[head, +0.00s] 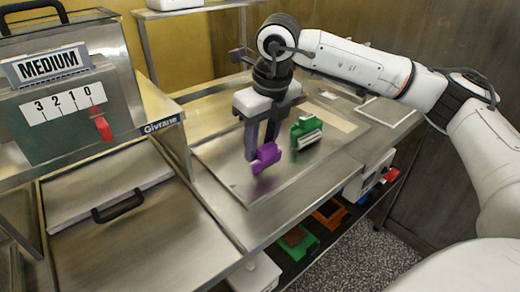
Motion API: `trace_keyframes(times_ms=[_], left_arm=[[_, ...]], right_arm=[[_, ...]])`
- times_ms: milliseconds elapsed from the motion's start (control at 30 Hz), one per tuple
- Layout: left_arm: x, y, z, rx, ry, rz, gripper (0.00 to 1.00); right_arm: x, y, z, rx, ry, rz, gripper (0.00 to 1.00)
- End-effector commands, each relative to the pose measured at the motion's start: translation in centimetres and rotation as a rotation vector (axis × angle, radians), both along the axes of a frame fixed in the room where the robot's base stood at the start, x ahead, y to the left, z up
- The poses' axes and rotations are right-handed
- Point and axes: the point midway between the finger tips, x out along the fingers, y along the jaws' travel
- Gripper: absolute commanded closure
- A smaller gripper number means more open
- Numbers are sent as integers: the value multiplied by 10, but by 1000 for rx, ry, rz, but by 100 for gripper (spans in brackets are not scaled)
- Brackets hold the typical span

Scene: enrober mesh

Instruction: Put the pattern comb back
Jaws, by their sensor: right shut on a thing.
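My right gripper (262,152) comes in from the upper right and points down over the steel table (225,150). It is shut on a small purple piece, which I take to be the pattern comb (266,158). The comb is tilted and appears held above the tabletop, with a dark shadow under it. The fingers hide part of it, and its teeth are too small to make out. My left gripper is not in view.
A green tool (305,133) with a pale ridged part sits just right of the comb. A machine marked MEDIUM (60,85) and a steel lid with a black handle (118,205) are at left. Orange (330,214) and green (298,242) bins are below. The table's near part is clear.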

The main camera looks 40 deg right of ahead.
Motion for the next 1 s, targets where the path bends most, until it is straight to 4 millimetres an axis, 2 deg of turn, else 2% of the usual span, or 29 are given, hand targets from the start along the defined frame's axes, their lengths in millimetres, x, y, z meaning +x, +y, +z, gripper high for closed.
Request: trace_keyframes(times_ms=[100,500,533,633,1000], left_arm=[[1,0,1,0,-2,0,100],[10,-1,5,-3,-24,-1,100],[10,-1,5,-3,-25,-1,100],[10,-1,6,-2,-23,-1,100],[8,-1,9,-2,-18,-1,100]], right_arm=[[0,0,-13,0,0,0,97],[0,0,-19,1,-2,0,97],[0,0,-19,0,-2,0,65],[0,0,-18,0,-1,1,48],[0,0,-12,1,-2,0,48]])
